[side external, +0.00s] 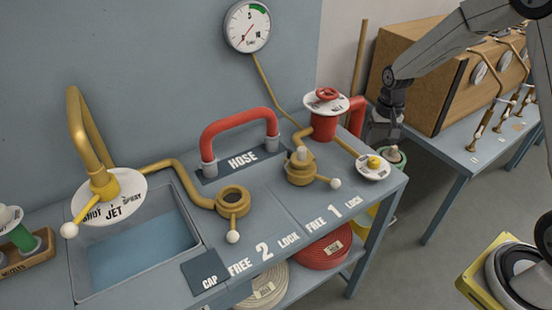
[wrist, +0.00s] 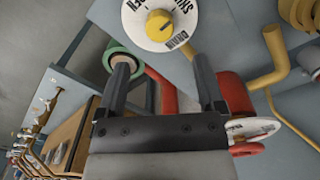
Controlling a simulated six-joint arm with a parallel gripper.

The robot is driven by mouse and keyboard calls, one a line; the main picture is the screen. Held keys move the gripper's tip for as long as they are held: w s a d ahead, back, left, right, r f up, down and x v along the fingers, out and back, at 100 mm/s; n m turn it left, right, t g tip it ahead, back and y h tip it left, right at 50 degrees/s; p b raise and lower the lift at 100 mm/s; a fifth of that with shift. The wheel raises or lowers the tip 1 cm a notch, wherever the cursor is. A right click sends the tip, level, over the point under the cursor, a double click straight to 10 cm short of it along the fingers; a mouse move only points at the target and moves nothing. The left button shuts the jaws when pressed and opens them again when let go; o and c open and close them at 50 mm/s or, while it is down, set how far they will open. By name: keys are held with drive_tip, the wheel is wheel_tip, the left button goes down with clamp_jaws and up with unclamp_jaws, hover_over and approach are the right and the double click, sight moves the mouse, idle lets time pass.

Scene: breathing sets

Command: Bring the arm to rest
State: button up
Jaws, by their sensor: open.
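My gripper (side external: 384,130) hangs above the right end of the grey bench (side external: 290,190). It is open and nothing shows between its fingers in the wrist view (wrist: 162,68). Just below it is a white round dial (side external: 372,172) with a yellow knob; the wrist view shows this dial (wrist: 180,32), marked "OPEN" and "DRAIN", beyond the fingertips. A green-rimmed round piece (side external: 397,155) sits beside the dial, partly behind the gripper; in the wrist view it (wrist: 122,50) appears near the left finger. I cannot tell whether a finger touches it.
A red valve with a wheel (side external: 325,115) stands left of my gripper, close to a red pipe. A red hose handle (side external: 240,125), brass couplings (side external: 232,198) and a basin (side external: 140,245) lie farther left. A wooden cabinet (side external: 425,85) stands on a second table behind.

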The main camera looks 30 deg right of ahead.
drive_tip(key=shift+r, duration=0.55)
drive_tip(key=shift+a, duration=0.1)
drive_tip(key=shift+s+a+r, duration=0.1)
drive_tip(key=shift+a+r, duration=0.05)
drive_tip(key=s+a+r+n+t, duration=0.2)
drive_tip(key=s+a+n, duration=0.5)
drive_tip(key=s+a, duration=0.4)
drive_tip(key=shift+s+a+r+t, duration=0.35)
drive_tip(key=shift+s+r, duration=0.35)
drive_tip(key=shift+s, duration=1)
